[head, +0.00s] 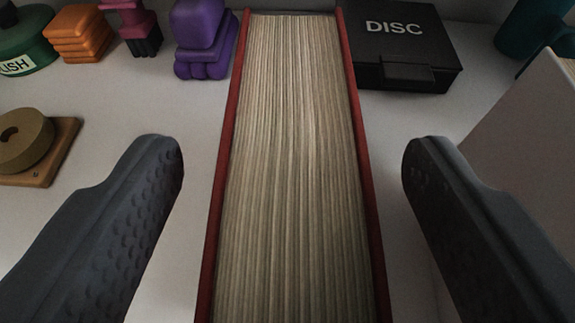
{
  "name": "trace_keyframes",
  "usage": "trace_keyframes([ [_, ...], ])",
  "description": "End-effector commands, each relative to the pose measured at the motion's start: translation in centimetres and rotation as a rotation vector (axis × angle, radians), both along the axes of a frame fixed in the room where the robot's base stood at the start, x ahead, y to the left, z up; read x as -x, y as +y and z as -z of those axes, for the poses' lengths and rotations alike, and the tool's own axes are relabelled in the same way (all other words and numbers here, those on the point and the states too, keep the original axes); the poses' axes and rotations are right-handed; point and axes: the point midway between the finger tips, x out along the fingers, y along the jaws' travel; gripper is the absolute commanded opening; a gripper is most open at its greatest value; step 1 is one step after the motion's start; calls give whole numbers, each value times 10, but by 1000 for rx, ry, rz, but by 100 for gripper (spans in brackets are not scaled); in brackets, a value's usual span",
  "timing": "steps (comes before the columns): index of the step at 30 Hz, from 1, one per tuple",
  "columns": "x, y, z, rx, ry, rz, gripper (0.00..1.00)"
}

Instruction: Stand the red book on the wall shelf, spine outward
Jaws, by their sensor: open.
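The red book (298,170) stands upright in the middle of the head view, with its page edges toward the camera and a red cover edge on each side. Its near end runs out of the bottom of the picture, and its spine is not visible. My gripper (293,160) is open, with one dark finger on each side of the book. A clear gap shows between each finger and the covers. The book stands on a pale surface (195,165); I cannot tell whether this is the wall shelf.
A black box marked DISC (405,45) is close behind the book at right. A purple object (203,40), a pink-and-black figure (135,27), an orange stack (80,35) and a green tin (25,45) line the back left. A tape roll (22,140) lies left. A pale panel (525,150) stands right.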

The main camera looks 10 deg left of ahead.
Motion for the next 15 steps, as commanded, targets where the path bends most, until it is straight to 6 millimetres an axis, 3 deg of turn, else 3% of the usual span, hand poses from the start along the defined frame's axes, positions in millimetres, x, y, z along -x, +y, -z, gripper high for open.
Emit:
trace_keyframes([
  [4,-17,1,6,3,-3,0,65],
  [12,-20,1,7,2,-3,0,65],
  [15,-20,1,7,2,-3,0,38],
])
